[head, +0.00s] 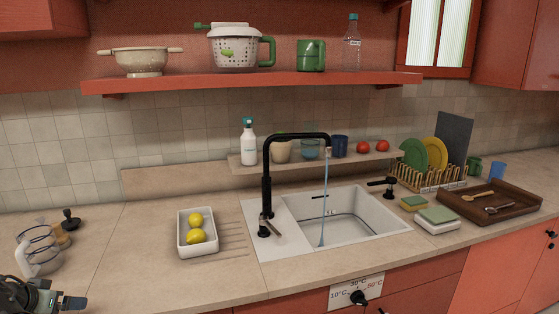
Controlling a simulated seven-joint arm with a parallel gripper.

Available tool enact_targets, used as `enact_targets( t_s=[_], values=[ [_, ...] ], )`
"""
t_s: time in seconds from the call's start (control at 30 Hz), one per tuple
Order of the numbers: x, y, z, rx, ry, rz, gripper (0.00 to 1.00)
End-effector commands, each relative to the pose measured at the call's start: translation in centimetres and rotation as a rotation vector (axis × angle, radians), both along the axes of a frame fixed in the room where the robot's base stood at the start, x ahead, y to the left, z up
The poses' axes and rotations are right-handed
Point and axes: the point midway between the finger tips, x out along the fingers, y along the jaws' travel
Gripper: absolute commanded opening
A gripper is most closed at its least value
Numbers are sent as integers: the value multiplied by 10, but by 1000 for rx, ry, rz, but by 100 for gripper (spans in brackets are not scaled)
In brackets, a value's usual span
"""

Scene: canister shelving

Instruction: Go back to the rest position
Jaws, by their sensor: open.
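My gripper (74,303) is at the lower left corner, partly cut off by the picture's edge. It is open, with nothing visible between its fingers. It is at the front left of the counter, in front of a clear, ringed vessel with a white part (40,252). I cannot tell the exact gap between them. Most of my arm is outside the view.
A dark-knobbed item (70,220) stands behind the vessel. A white tray (183,240) holds two lemons. The sink (372,220) has a black tap (267,190) with running water. A red shelf (240,82) hangs above. The counter between gripper and tray is clear.

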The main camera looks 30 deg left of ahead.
Motion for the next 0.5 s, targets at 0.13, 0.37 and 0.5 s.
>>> enact_targets(
  t_s=[0.13, 0.37, 0.5],
  values=[
    [-50, 0, -2, -21, 90, 101, 96],
    [-85, -10, -50, -101, 208, 196, 96],
    [-77, -19, -86, -150, 236, 194, 96]
  ],
)
